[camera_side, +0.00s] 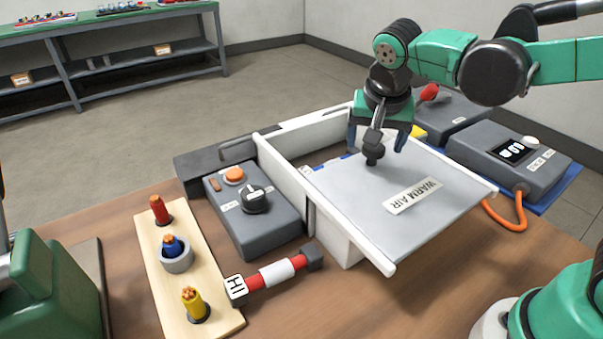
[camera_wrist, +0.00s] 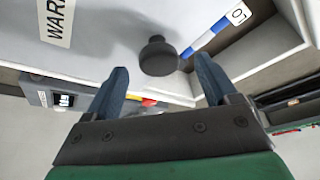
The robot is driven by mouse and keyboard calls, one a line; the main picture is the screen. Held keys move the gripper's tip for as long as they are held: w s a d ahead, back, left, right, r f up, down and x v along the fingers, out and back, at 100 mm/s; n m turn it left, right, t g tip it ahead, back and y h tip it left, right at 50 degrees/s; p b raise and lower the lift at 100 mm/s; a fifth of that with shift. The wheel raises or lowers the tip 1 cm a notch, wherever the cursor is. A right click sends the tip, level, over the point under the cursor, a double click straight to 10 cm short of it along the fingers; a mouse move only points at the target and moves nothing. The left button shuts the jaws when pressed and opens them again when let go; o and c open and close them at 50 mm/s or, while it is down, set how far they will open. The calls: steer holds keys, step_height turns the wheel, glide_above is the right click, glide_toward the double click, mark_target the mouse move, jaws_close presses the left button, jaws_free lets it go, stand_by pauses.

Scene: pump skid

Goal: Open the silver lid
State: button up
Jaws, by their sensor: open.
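The silver lid (camera_side: 400,205), a flat grey panel marked "WARM AIR", lies across a white-walled box (camera_side: 345,235). A dark gap shows at the box's far left end, beside the lid's edge. A black knob (camera_side: 372,152) stands on the lid near that end; it also shows in the wrist view (camera_wrist: 158,57). My gripper (camera_side: 377,146) is above the lid at the knob, with its blue fingers apart. In the wrist view, the knob appears between the open fingertips (camera_wrist: 159,66). I cannot tell whether either finger touches it.
A grey control box (camera_side: 255,215) with an orange button and black dial stands left of the lid box. A wooden board (camera_side: 180,270) holds red, blue and yellow pegs. A red-and-white bar (camera_side: 277,272) lies in front. A grey meter (camera_side: 505,160) with an orange cable stands right.

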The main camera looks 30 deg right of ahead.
mark_target(381, 176)
steer(key=shift+v, duration=2.25)
steer(key=shift+s+f, duration=0.1)
steer(key=shift+s+d+f+n, duration=0.2)
steer(key=shift+s+n, duration=0.1)
steer(key=shift+n, duration=0.2)
steer(key=s+f+n+t+y, duration=0.1)
steer(key=n, duration=0.1)
steer(key=s+f+n+t+y, duration=0.1)
steer(key=n, duration=0.1)
steer(key=s+f+n+t, duration=0.1)
steer(key=n, duration=0.1)
steer(key=shift+s+d+f+y, duration=0.25)
steer(key=shift+s+d+y, duration=0.05)
steer(key=shift+y, duration=0.1)
steer(key=shift+s+f+n+t, duration=0.25)
steer(key=shift+f+n+t, duration=0.2)
steer(key=shift+n, duration=0.55)
